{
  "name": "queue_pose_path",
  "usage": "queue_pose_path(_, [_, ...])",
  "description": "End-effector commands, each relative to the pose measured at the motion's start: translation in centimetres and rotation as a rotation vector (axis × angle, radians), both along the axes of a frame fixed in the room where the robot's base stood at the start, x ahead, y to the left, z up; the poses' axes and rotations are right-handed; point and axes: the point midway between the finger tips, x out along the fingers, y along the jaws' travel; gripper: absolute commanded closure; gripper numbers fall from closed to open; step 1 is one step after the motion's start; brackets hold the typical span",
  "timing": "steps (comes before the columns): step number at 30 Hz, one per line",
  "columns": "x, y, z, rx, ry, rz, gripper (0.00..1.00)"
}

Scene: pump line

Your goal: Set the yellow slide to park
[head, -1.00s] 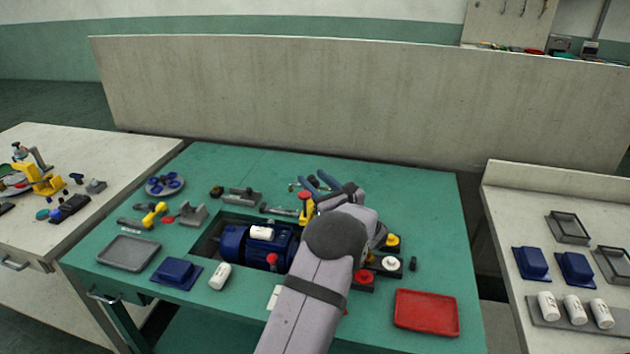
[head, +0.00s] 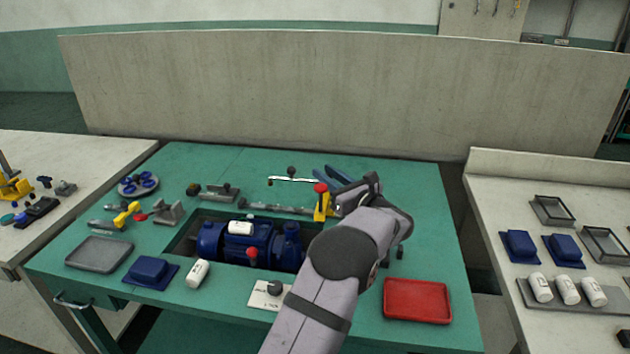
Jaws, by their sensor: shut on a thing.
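The yellow slide (head: 323,208) is an upright yellow block with a red knob on top. It stands at the right end of the visible part of a grey rail (head: 276,209), behind the blue pump (head: 262,240). My gripper (head: 339,203) is at the slide's right side, shut on it. The fingertips are mostly hidden by my wrist. My forearm also hides the bench to the right of the pump. Any park mark is not readable here.
A red tray (head: 418,301) lies right of my arm. A dial plate (head: 269,294) and white cylinder (head: 198,273) are in front. A red-knobbed lever (head: 252,257) stands at the pump. A silver bar (head: 292,179) with a dark knob is behind the rail.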

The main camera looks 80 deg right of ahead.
Motion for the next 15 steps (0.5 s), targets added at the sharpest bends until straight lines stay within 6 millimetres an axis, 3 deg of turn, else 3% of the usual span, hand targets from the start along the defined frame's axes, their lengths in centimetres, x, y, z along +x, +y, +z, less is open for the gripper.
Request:
queue_pose_path(8, [-0.03,0.03,0.00,0.004,0.001,0.001,1.00])
queue_pose_path(9, [-0.02,0.02,0.00,0.004,0.001,0.001,0.68])
queue_pose_path(10, [-0.01,0.03,0.00,0.004,0.001,0.001,0.61])
queue_pose_path(15, [-0.01,0.02,0.01,0.003,0.000,0.001,0.59])
